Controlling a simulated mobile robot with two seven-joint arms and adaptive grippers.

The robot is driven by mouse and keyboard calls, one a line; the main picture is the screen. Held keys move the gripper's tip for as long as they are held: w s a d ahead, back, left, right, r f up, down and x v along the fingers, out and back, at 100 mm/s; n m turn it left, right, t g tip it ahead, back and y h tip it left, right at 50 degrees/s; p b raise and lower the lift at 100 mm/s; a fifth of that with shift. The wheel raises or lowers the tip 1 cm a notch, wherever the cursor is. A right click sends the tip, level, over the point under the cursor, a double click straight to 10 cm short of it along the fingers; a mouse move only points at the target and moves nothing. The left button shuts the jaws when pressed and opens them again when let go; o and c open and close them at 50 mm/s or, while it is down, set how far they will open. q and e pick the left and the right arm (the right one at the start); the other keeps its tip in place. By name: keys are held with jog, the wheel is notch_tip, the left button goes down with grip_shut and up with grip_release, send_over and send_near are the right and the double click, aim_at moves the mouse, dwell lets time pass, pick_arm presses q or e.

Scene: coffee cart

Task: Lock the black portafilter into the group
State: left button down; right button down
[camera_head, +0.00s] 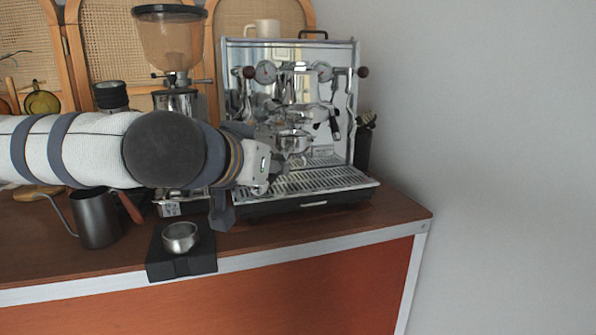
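The chrome espresso machine (248,75) stands at the back right of the cart. Its group is at the middle of its front, with a round metal piece (295,142) below it that may be the portafilter's basket. I cannot clearly make out the black portafilter or its handle. A short black handle (334,129) shows to the right of the group, but I cannot tell what it belongs to. My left gripper (270,165) is in front of the machine's left side, close to the group. My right gripper is out of view.
A silver cup (180,236) sits on a black mat (166,268) at the front edge. The grinder (172,45) is behind my arm. The drip tray (315,181) is empty; the counter's right corner is clear.

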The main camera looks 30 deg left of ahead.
aim_at(283, 140)
pick_arm(q)
jog(key=shift+s+a+r, duration=0.2)
jog(key=shift+s+a, duration=0.05)
jog(key=shift+s, duration=0.15)
jog(key=shift+w, duration=0.55)
jog(key=shift+w+a, duration=0.4)
jog(key=shift+w, duration=1.1)
jog(key=shift+w+a, duration=0.4)
jog(key=shift+w, duration=1.05)
jog(key=shift+w+a, duration=0.4)
jog(key=shift+w, duration=1.4)
jog(key=shift+r, duration=0.1)
jog(key=shift+r, duration=1.15)
jog(key=shift+y, duration=0.3)
jog(key=shift+w+d+n+y, duration=0.2)
jog(key=shift+d+n+y, duration=0.4)
jog(key=shift+n, duration=0.2)
